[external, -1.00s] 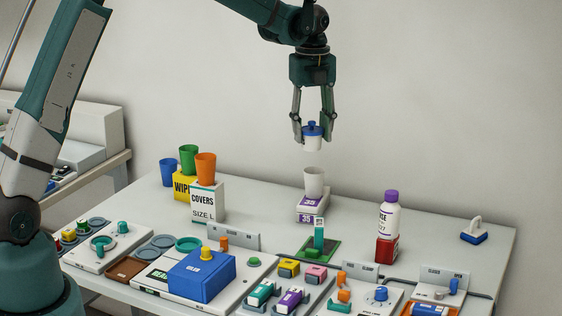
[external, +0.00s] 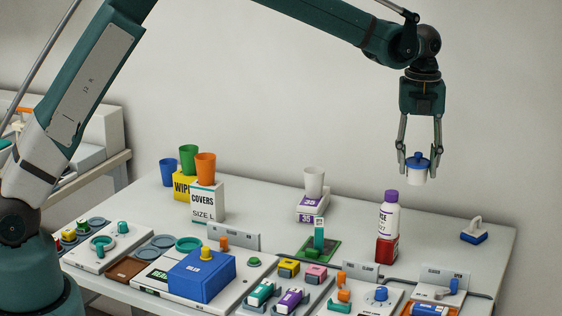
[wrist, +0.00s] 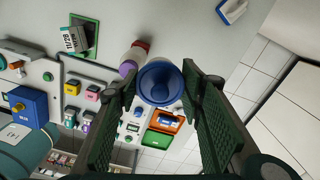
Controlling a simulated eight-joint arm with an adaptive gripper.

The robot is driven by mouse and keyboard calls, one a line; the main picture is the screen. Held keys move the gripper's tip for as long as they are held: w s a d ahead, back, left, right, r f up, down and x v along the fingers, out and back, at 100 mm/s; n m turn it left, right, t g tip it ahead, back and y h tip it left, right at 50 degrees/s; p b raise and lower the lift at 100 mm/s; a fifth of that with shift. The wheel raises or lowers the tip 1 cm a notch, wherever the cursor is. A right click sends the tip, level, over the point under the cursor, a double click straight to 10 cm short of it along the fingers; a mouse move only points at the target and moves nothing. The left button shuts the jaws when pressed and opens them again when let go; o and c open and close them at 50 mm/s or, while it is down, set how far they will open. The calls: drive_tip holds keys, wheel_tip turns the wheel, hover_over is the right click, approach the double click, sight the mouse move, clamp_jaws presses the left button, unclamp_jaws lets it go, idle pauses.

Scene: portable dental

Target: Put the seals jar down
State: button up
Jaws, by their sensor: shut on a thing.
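The seals jar (external: 417,175) is a small white jar with a blue lid and knob. My gripper (external: 418,160) is shut on it and holds it upright in the air, above the right part of the table and well clear of it. In the wrist view the jar's round blue lid (wrist: 160,83) shows from above, between the two fingers of my gripper (wrist: 163,95). No label on the jar can be read.
A white bottle with a purple cap (external: 389,212) stands on a red block (external: 386,250), left of and below the jar. A blue-based item with a white handle (external: 474,231) is at the right. The table (external: 440,215) between them is bare. A white cup (external: 314,182) stands further left.

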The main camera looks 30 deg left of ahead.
drive_tip(key=s+d+m, duration=0.2)
drive_tip(key=s+d, duration=0.3)
drive_tip(key=d, duration=0.4)
wheel_tip(320, 180, down, 11)
drive_tip(key=shift+a, duration=0.15)
drive_tip(key=shift+f, duration=0.2)
drive_tip(key=shift+f, duration=3.05)
drive_tip(key=shift+f, duration=1.85)
drive_tip(key=shift+f+b, duration=0.2)
drive_tip(key=shift+b, duration=0.15)
drive_tip(key=o, duration=1)
